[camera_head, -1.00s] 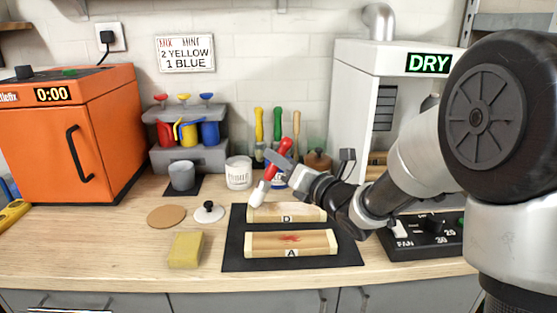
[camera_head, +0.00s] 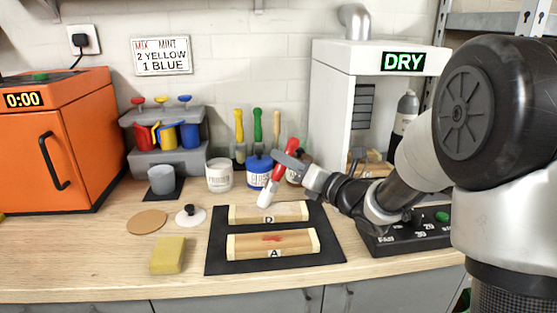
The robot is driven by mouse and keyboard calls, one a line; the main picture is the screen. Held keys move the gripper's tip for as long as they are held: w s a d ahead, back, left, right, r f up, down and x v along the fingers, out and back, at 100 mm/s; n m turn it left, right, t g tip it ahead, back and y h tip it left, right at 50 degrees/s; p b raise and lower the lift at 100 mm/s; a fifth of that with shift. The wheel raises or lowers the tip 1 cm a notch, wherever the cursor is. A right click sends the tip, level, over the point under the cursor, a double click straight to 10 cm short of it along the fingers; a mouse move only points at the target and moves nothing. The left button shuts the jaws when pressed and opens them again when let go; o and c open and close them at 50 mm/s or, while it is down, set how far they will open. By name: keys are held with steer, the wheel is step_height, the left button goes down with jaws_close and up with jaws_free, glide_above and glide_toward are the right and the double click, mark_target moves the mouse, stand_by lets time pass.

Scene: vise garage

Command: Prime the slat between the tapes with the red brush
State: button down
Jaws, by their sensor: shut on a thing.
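My gripper (camera_head: 291,164) is shut on the red brush (camera_head: 284,174), which tilts with its white-tipped bristles (camera_head: 265,198) down and to the left. The bristle tip is over the back edge of slat D (camera_head: 285,212), left of its middle; I cannot tell if it touches. Slat D is pale wood with lighter bands at both ends, like tape. In front of it lies slat A (camera_head: 240,246), with similar end bands and a red smear on top. Both lie on a black mat (camera_head: 222,263). The white primer can (camera_head: 219,180) stands open behind, to the left.
A blue gloss can (camera_head: 258,176) stands close behind the brush. Several brushes (camera_head: 257,133) stand at the wall. A yellow sponge (camera_head: 168,256), a brown disc (camera_head: 147,222) and a grey cup (camera_head: 161,180) are left of the mat. A white dryer (camera_head: 332,95) and a control panel (camera_head: 415,236) are right.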

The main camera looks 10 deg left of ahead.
steer(key=w+d, duration=0.2)
steer(key=d, duration=0.7)
steer(key=shift+d+r, duration=0.15)
steer(key=shift+d, duration=0.15)
stand_by(0.6)
steer(key=shift+a, duration=0.1)
steer(key=shift+s+a+r, duration=0.1)
steer(key=shift+s+a, duration=0.2)
steer(key=shift+a, duration=1.05)
steer(key=shift+s+a+f, duration=0.1)
steer(key=shift+s+a, duration=0.15)
steer(key=shift+a, duration=1.05)
steer(key=shift+s+a+r, duration=0.1)
steer(key=shift+s+a, duration=0.2)
steer(key=shift+a, duration=1.05)
steer(key=s+a, duration=0.1)
steer(key=a, duration=0.7)
steer(key=shift+s, duration=0.35)
